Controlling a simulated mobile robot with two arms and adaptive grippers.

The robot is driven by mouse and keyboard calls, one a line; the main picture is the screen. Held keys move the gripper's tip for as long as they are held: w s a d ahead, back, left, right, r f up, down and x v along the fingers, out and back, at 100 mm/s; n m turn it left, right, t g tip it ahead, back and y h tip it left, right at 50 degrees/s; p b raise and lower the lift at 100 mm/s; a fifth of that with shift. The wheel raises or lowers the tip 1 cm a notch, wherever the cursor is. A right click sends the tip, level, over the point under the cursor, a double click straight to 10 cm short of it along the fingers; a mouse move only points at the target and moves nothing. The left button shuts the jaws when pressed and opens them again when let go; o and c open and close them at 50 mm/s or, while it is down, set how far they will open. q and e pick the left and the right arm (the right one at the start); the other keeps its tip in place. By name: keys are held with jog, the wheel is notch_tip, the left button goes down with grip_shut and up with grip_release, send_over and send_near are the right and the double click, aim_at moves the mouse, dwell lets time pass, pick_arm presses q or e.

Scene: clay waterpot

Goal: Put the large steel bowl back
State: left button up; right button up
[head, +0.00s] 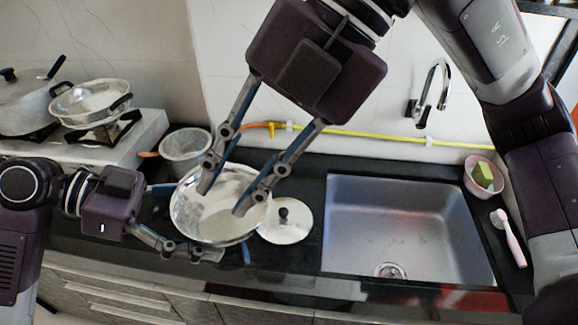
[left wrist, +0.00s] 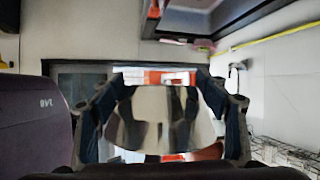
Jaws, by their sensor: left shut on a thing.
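The large steel bowl (head: 181,212) is shiny with a pale inside and is over the dark counter in the head view, its open mouth showing. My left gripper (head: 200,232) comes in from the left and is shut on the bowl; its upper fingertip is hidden. In the left wrist view a shiny, dark-streaked surface, seemingly the bowl (left wrist: 155,118), lies between the left gripper's fingers (left wrist: 162,85). My right gripper (head: 224,199) reaches down from above with fingers spread, and its tips overlap the bowl's mouth. I cannot tell whether they touch it.
A lid with a black knob (head: 290,232) lies right of the bowl. A grey pot (head: 185,147) stands behind it. The stove (head: 140,140) at left carries a large pot (head: 25,105) and a steel pan (head: 88,102). The sink (head: 410,225) is empty. A pink basket (head: 483,183) and pink brush (head: 511,240) are at right.

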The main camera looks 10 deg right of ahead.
pick_arm(q)
jog(key=shift+d, duration=0.1)
pick_arm(e)
jog(key=d+m+t+h, duration=0.2)
jog(key=d+t+h, duration=0.1)
jog(key=d, duration=0.3)
jog(key=x, duration=1.3)
jog(key=shift+w+r, duration=0.15)
jog(key=shift+w, duration=0.15)
jog(key=shift+c, duration=0.3)
grip_shut()
pick_arm(q)
jog(key=o, duration=2)
jog(key=shift+c, duration=0.2)
jog(key=shift+o, duration=0.2)
jog(key=shift+a, duration=0.2)
